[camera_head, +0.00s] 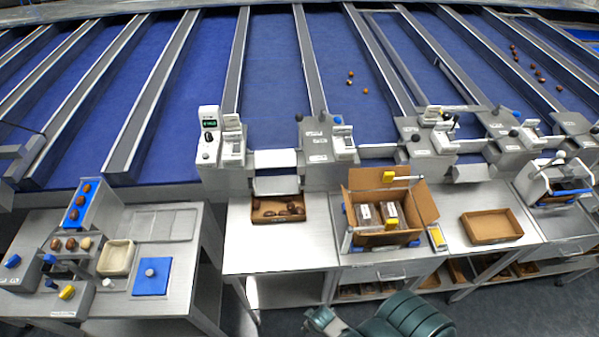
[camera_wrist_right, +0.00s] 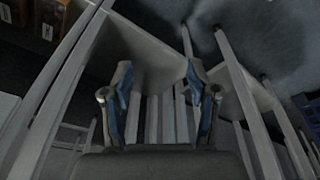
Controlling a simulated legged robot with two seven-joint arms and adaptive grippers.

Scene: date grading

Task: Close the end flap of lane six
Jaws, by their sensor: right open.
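The sorting table's blue lanes run towards me in the head view, split by grey metal dividers. A metal end flap (camera_head: 276,159) spans the gap between two grey housings, above a tray of brown dates. Another flap (camera_head: 471,173) tilts down at a lane end further right. A narrow bar-like flap (camera_head: 379,150) lies between them. Lane labels are too small to read, so I cannot tell which is lane six. My right gripper (camera_wrist_right: 160,68) is open and empty in the right wrist view, with blue-lined fingers, apart from any flap. My left gripper is not in view.
A date tray (camera_head: 278,219), an open cardboard box (camera_head: 427,205) and an empty brown tray (camera_head: 492,240) stand on the front benches. A side table (camera_head: 150,300) at left holds a blue pad (camera_head: 152,277). The wrist view shows table legs close by.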

